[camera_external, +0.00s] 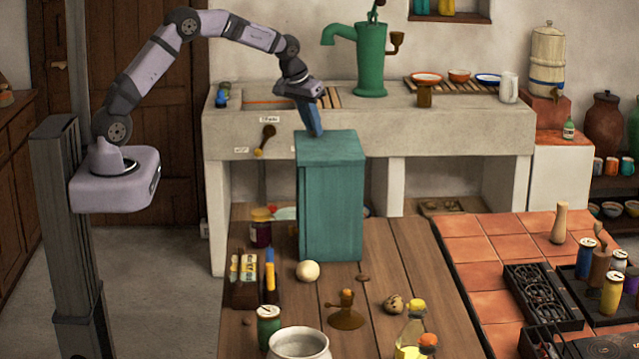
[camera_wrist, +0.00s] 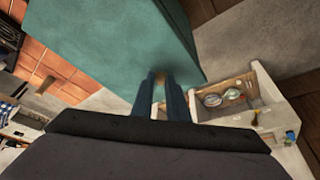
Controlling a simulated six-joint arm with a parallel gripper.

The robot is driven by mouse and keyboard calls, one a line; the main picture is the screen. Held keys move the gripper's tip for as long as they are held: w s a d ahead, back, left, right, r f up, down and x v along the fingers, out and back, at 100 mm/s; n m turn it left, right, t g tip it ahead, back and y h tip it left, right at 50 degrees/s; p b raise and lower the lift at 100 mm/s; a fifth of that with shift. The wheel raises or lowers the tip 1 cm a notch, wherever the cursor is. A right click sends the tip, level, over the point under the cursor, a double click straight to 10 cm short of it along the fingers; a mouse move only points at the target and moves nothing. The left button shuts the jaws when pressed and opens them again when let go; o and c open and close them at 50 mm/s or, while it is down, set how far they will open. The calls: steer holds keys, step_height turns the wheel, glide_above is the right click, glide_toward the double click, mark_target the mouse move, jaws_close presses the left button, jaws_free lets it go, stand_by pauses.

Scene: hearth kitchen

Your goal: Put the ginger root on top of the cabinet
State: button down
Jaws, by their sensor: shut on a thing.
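The teal cabinet (camera_external: 330,205) stands upright on the wooden table, and its flat top is bare where it shows. In the wrist view its teal surface (camera_wrist: 105,45) fills the upper middle. My gripper (camera_external: 317,131) points down at the back edge of the cabinet top; I cannot tell whether it touches. In the wrist view my gripper (camera_wrist: 160,80) has its two blue fingers close together, with a small tan bit, apparently the ginger root (camera_wrist: 159,88), between them. The fingers hide most of it. I cannot make out the ginger root in the external view.
The stone sink counter (camera_external: 420,125) with a green pump (camera_external: 369,60) stands behind the cabinet. The boards right of the cabinet are mostly clear.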

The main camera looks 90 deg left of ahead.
steer(key=c, duration=1.7)
jaws_free()
steer(key=shift+f, duration=0.15)
steer(key=shift+c, duration=0.2)
steer(key=shift+r, duration=0.3)
steer(key=b+v, duration=0.3)
steer(key=v, duration=0.9)
steer(key=shift+f, duration=0.1)
